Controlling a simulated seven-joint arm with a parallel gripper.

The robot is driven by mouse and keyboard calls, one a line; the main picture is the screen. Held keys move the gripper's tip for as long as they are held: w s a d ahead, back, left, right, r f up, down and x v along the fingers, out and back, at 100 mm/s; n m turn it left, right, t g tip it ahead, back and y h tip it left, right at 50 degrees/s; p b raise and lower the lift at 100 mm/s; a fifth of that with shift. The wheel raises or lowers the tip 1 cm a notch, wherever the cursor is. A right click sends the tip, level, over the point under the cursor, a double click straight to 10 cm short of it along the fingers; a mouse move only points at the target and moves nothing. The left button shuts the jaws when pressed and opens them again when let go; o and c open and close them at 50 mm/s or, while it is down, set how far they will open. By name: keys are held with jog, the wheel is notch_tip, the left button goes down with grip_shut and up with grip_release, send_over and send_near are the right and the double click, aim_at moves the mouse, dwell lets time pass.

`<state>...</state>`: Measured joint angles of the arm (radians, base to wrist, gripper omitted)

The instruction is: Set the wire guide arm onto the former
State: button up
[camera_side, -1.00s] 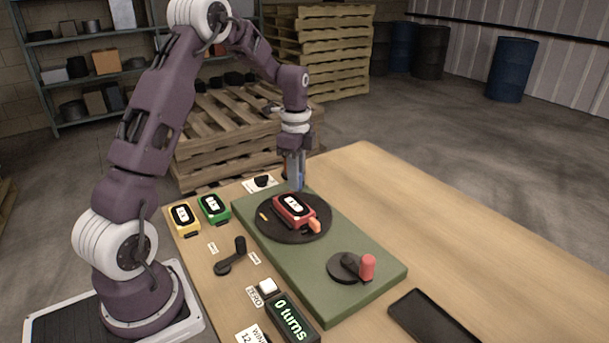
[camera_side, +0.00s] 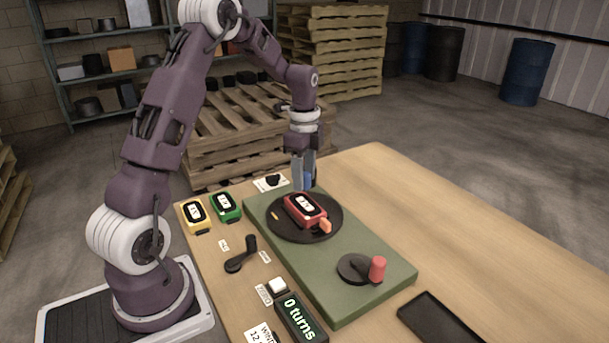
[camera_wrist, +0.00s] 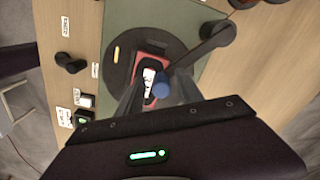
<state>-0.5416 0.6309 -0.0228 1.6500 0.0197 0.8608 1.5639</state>
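The former, a red box with a white-and-black face, sits on the dark round plate (camera_side: 280,231) in the side view. It also shows as the former (camera_wrist: 151,66) in the wrist view. My gripper (camera_side: 304,187) points down just behind the former, fingers apart around or beside a blue knob (camera_wrist: 161,91). The blue knob (camera_side: 308,179) also shows between the fingers in the side view. A dark bar (camera_wrist: 205,44) runs up and right near the knob in the wrist view; it looks like the wire guide arm. Contact between fingers and knob is unclear.
The green base (camera_side: 335,300) carries a crank with a red knob (camera_side: 377,268). A black lever (camera_side: 242,258), a white button (camera_side: 278,286) and a counter reading 0 turns (camera_side: 299,318) stand at left. Yellow (camera_side: 195,213) and green (camera_side: 226,206) boxes stand behind. The right tabletop is mostly clear.

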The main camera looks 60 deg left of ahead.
notch_tip(320, 180, up, 6)
jog(key=shift+r, duration=0.55)
jog(key=shift+d+r, duration=0.15)
jog(key=s+d+r+n+t, duration=0.2)
jog(key=s+d+r+n, duration=0.1)
jog(key=s+d+r, duration=0.4)
jog(key=s+d+r+n+t, duration=0.1)
jog(key=s+d+r+n, duration=0.25)
jog(key=d, duration=0.45)
jog(key=s+d+f+n+t, duration=0.1)
jog(key=s+d+n, duration=0.1)
jog(key=s, duration=0.5)
jog(key=s+d+f+n+t, duration=0.1)
jog(key=s+d+n, duration=0.2)
jog(key=s, duration=0.3)
jog(key=shift+s+d+t, duration=0.3)
jog(key=shift+s+d, duration=0.05)
jog(key=shift+d, duration=0.45)
